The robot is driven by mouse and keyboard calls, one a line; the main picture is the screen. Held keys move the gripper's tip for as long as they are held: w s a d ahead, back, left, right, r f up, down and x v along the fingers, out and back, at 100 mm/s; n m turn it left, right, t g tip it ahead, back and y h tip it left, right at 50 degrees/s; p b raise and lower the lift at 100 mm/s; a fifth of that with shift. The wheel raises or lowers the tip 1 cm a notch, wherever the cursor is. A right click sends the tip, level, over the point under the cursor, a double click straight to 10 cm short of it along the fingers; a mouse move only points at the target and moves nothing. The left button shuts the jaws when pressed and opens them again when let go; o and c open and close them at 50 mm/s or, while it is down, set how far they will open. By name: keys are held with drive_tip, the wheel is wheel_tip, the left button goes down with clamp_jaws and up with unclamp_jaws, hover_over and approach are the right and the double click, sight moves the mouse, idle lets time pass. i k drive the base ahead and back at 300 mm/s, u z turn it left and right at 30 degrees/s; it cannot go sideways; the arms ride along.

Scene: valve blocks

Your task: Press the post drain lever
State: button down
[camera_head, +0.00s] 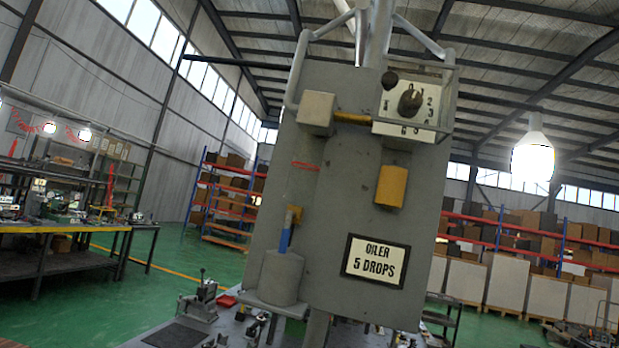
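A tilted grey post panel (340,165) stands close in front of me, in the middle of the view. No part is labelled as the drain lever, so I cannot tell which one it is. A short yellow bar (352,117) joins a grey block (317,112) to the numbered dial (410,104). A yellow block-like piece (391,186) is on the panel below the dial. At lower left, a thin upright piece with a blue section (286,233) and a yellow top (294,214) stands over a grey cylinder (277,277). My gripper is not in view.
A sign reading "OILER 5 DROPS" (375,262) is on the panel's lower right. Grey pipes frame the panel's top. A bench top with small metal devices (203,298) lies below. Workbenches (62,260) stand at left, racks with boxes (530,240) behind. Green floor is open at left.

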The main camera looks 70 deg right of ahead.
sight(285, 235)
drive_tip(key=z, duration=1.6)
drive_tip(key=k, duration=0.5)
drive_tip(key=u, duration=0.7)
drive_tip(key=i, duration=0.75)
drive_tip(key=z, duration=1.15)
